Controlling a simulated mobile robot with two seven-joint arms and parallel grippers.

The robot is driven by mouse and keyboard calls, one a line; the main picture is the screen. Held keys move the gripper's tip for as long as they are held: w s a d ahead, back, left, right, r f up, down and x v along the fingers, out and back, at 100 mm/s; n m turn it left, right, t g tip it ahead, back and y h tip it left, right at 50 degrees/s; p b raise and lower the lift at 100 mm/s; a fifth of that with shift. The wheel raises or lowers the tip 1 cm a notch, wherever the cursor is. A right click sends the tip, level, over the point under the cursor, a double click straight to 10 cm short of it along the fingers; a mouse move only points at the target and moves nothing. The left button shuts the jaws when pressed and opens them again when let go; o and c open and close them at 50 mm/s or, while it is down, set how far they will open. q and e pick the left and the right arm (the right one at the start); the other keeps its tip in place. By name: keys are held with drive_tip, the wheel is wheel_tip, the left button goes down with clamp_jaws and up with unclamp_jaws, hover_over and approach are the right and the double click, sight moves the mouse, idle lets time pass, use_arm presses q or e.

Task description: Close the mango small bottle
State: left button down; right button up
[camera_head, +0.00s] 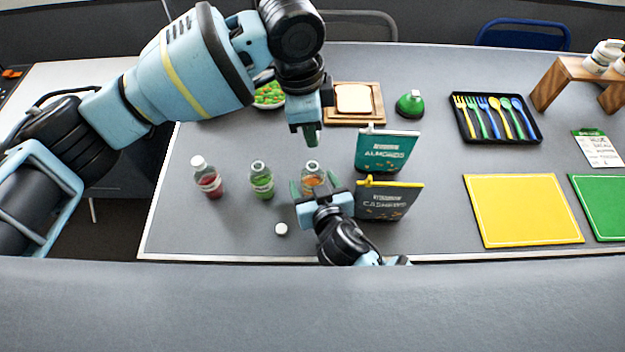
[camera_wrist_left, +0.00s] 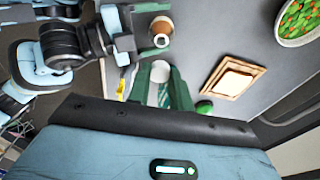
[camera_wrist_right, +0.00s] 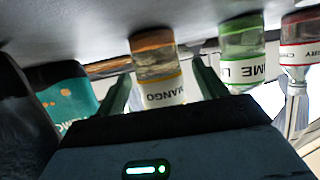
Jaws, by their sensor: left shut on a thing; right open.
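The mango bottle (camera_head: 312,179), small and clear with orange contents, stands upright on the grey table. In the left wrist view the mango bottle (camera_wrist_left: 161,29) shows an open mouth with no cap. My left gripper (camera_head: 311,136) is above and behind it, shut on a white cap (camera_wrist_left: 159,71) seen between its fingers. My right gripper (camera_head: 315,187) is low at the bottle's front, open. In the right wrist view the mango bottle's labelled body (camera_wrist_right: 158,73) stands between the right fingers (camera_wrist_right: 160,85); I cannot tell whether they touch it.
A lime bottle (camera_head: 262,184) without a cap and a white-capped cherry bottle (camera_head: 208,182) stand left. A loose white cap (camera_head: 281,229) lies in front. Almond (camera_head: 388,150) and cashew (camera_head: 390,200) packages stand close on the right. A bread board (camera_head: 354,119) lies behind.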

drive_tip(key=shift+w+a+f, duration=0.1)
drive_tip(key=shift+w, duration=0.15)
drive_tip(key=c, duration=1.5)
use_arm(q)
drive_tip(key=shift+f, duration=2.5)
drive_tip(key=shift+f, duration=0.15)
drive_tip(key=shift+f, duration=0.75)
drive_tip(key=shift+f, duration=0.55)
use_arm(e)
clamp_jaws()
